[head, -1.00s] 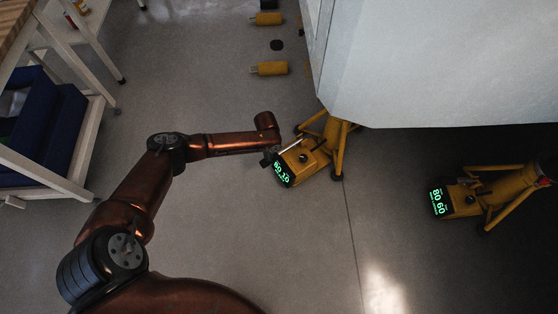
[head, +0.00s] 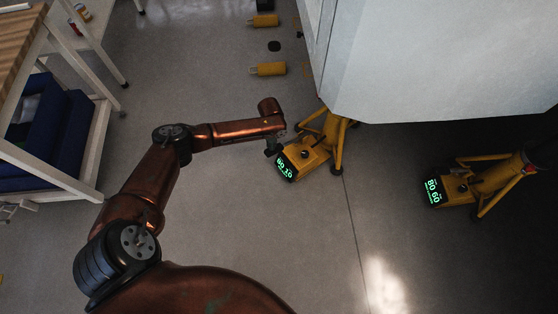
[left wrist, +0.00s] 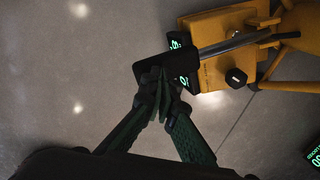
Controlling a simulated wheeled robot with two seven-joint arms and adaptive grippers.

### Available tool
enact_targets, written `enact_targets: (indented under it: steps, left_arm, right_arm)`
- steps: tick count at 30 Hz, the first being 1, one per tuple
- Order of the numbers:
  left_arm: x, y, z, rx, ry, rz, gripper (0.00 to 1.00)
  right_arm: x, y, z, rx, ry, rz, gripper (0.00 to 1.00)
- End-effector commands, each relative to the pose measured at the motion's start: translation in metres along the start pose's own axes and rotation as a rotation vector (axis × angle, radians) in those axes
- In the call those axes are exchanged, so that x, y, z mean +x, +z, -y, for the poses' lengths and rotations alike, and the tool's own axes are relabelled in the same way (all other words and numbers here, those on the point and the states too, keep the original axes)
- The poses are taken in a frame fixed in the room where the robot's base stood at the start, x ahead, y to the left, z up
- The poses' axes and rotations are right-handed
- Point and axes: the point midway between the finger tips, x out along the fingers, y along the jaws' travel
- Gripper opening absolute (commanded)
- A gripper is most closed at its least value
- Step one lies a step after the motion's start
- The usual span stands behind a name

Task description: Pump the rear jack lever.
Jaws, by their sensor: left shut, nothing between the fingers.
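A yellow jack (head: 308,152) with a green-lit display stands on the floor at the corner of a large pale body. It also shows in the left wrist view (left wrist: 215,70). Its lever (left wrist: 235,44) is a grey metal rod ending in a black, flat end piece (left wrist: 150,65) beside the display. My left gripper (head: 271,151) is at the display end of this jack. In the left wrist view my fingers (left wrist: 160,78) are shut and empty, right at the black end piece; whether they touch it I cannot tell. My right gripper is not in view.
A second yellow jack (head: 462,187), its display reading 80 60, stands to the right. The pale body (head: 430,65) overhangs from above. Yellow cylinders (head: 268,69) lie on the floor behind. A wheeled table (head: 62,165) with blue bins is at left. The floor between is open.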

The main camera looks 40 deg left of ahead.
Motion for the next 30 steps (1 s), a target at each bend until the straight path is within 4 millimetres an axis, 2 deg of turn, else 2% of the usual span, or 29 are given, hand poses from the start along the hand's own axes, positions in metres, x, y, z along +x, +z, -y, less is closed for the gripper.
enact_targets:
  steps: [10,24,30]
  left_arm:
    - [-0.003,0.000,0.000,0.000,-0.001,0.001,0.00]
    - [-0.047,0.001,0.001,0.000,-0.004,0.002,0.00]
    - [-0.051,0.000,0.000,0.000,-0.001,0.000,0.00]
  right_arm:
    - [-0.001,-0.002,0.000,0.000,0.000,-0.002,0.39]
    - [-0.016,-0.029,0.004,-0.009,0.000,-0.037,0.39]
    - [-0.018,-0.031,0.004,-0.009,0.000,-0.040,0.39]
